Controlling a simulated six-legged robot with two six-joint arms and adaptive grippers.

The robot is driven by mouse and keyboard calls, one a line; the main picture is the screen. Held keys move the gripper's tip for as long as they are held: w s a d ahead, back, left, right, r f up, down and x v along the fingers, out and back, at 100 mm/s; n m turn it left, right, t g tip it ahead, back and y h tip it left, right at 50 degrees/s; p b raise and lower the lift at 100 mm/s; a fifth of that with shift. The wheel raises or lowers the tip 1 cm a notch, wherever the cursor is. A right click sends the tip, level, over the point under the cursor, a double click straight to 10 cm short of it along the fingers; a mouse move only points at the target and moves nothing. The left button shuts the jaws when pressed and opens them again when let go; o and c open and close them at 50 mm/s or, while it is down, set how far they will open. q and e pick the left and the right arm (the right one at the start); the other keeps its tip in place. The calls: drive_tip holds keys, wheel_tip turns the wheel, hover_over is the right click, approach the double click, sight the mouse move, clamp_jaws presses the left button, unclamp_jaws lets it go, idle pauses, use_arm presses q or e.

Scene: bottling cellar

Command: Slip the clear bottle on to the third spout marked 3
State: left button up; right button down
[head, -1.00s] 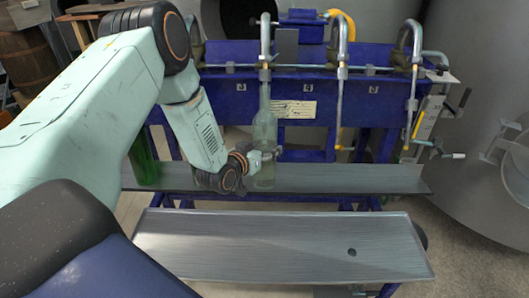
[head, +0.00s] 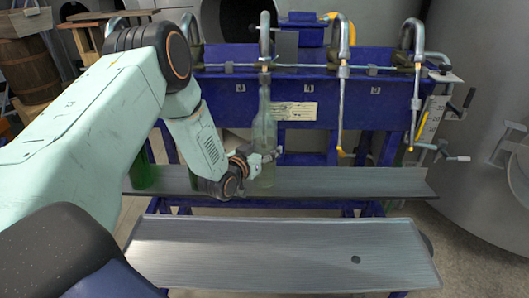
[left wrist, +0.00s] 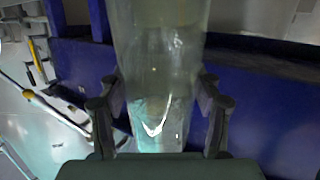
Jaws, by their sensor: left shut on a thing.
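The clear bottle (head: 264,135) is upright above or on the dark shelf in the head view; whether its base touches cannot be told. My left gripper (head: 268,157) is shut on its lower body. In the left wrist view the bottle (left wrist: 160,75) stands between the two fingers (left wrist: 160,115). Its neck lines up with a curved metal spout (head: 265,40); whether the tube is inside the neck or behind it cannot be told. Further right hang a spout (head: 342,75) and another spout (head: 416,80), both with yellow tips. My right gripper is out of view.
The blue filling frame (head: 300,55) carries the spouts. A green bottle (head: 143,170) stands on the shelf (head: 340,182) at left, partly behind my arm. A lower metal tray (head: 270,255) in front is empty. The shelf right of the clear bottle is clear.

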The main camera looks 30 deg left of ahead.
use_arm(q)
drive_tip(key=shift+f+b, duration=0.7)
drive_tip(key=shift+f, duration=0.05)
idle(1.3)
drive_tip(key=o, duration=1.6)
drive_tip(key=shift+s+d, duration=0.1)
drive_tip(key=shift+s, duration=0.1)
drive_tip(key=shift+c, duration=0.2)
drive_tip(key=shift+o, duration=0.4)
drive_tip(key=shift+f, duration=0.1)
drive_tip(key=shift+f, duration=0.2)
drive_tip(key=s+r, duration=0.2)
drive_tip(key=s, duration=0.9)
drive_tip(key=shift+s+d+r, duration=0.25)
drive_tip(key=shift+s+d, duration=0.05)
drive_tip(key=shift+s, duration=0.05)
